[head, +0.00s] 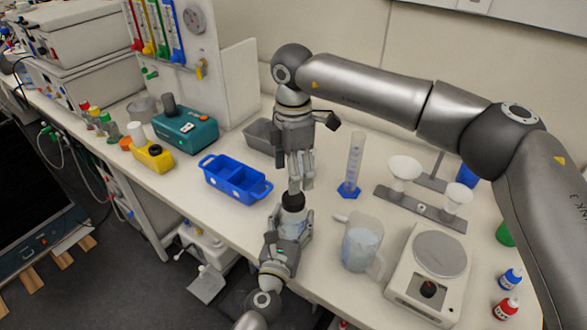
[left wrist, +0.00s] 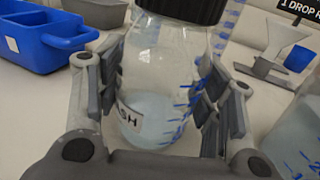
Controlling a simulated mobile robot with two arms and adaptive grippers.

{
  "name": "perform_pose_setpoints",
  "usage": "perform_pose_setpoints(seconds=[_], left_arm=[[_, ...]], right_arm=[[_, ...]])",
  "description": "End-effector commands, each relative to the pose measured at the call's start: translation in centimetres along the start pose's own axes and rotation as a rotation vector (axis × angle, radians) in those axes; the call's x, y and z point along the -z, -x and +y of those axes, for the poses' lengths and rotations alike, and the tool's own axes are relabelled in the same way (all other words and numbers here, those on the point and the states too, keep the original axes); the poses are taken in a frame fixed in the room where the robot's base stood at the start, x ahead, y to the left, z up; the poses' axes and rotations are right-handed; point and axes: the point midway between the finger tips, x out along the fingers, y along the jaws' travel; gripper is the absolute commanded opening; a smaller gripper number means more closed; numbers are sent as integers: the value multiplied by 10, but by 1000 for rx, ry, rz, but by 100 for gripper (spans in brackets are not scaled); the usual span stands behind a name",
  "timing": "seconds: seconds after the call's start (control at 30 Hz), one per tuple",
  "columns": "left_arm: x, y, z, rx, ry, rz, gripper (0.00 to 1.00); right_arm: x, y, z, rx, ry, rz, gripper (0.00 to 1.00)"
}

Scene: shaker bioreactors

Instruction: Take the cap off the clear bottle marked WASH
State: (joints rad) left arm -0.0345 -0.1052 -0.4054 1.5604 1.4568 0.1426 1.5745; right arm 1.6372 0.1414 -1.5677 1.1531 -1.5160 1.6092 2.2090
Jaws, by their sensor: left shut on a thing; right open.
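The clear bottle (head: 294,220) stands upright near the front of the bench with its black cap (head: 293,200) on the neck. In the left wrist view the bottle (left wrist: 165,65) holds pale liquid and shows blue graduation marks and a partly hidden label ending in "SH". The cap (left wrist: 185,8) is cut off by the top edge there. My left gripper (head: 292,228) is shut on the bottle's body, one finger on each side. My right gripper (head: 301,184) points down, open, with its fingertips just above or at the cap; whether they touch it is unclear.
A blue divided tray (head: 237,182) is left of the bottle. A blue-based graduated cylinder (head: 353,165), a jug (head: 361,243) and a balance (head: 432,262) stand to the right. A grey bin (head: 260,136) sits behind my right gripper.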

Motion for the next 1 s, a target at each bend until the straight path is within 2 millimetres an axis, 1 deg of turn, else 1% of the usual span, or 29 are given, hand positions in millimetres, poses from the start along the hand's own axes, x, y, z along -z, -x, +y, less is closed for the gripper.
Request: perform_pose_setpoints(seconds=[0.1, 0.27, 0.37, 0.7, 0.83, 1.0], left_arm=[[0, 0, 0, 0, 0, 1, 0], [0, 0, 0, 0, 0, 1, 0], [0, 0, 0, 0, 0, 1, 0], [0, 0, 0, 0, 0, 1, 0], [0, 0, 0, 0, 0, 1, 0], [0, 0, 0, 0, 0, 1, 0]], right_arm=[[0, 0, 0, -1, -107, 0, 64], [0, -3, 0, 0, -173, 1, 64], [-1, -12, 0, 2, -183, 0, 64], [0, -63, 0, 3, -180, 1, 64], [0, -75, 0, 1, -179, 0, 64], [0, -81, 0, 0, -178, 0, 64]])
